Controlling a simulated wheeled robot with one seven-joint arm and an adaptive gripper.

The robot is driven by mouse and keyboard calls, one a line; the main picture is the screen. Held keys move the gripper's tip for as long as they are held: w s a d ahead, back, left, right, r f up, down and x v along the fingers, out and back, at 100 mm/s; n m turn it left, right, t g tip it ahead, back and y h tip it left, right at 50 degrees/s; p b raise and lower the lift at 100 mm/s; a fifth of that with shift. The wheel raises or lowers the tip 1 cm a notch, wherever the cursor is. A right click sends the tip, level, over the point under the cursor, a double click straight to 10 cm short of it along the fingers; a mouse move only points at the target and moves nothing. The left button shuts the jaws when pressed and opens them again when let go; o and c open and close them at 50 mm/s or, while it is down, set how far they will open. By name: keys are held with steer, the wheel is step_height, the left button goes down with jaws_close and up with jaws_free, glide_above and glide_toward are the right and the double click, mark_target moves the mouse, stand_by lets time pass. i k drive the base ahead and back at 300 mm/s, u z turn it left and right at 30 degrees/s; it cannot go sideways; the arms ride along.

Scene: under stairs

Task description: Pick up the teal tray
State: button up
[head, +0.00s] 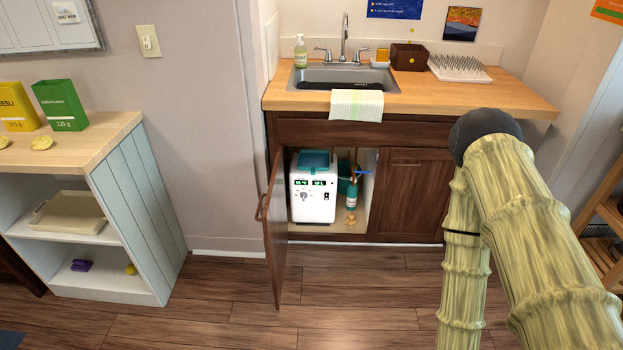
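A teal, flat, tray-like piece (314,160) lies on top of a white appliance (313,196) inside the open cabinet under the sink. It is small in the view, and the cabinet top shades it. My arm shows at the right, with a bamboo-like surface and a dark rounded joint. My gripper is not in view, so its state and its place relative to the teal piece cannot be seen.
The left cabinet door (275,232) stands open toward me. A teal bottle (351,194) stands right of the appliance. A beige tray (68,212) lies on the white shelf unit at left. The wooden floor (240,325) before the cabinet is clear.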

mark_target(313, 161)
steer(key=u, duration=1.1)
steer(key=i, duration=1.05)
steer(key=z, duration=0.35)
steer(key=i, duration=0.75)
steer(key=z, duration=1.1)
steer(key=i, duration=0.3)
steer(key=z, duration=0.3)
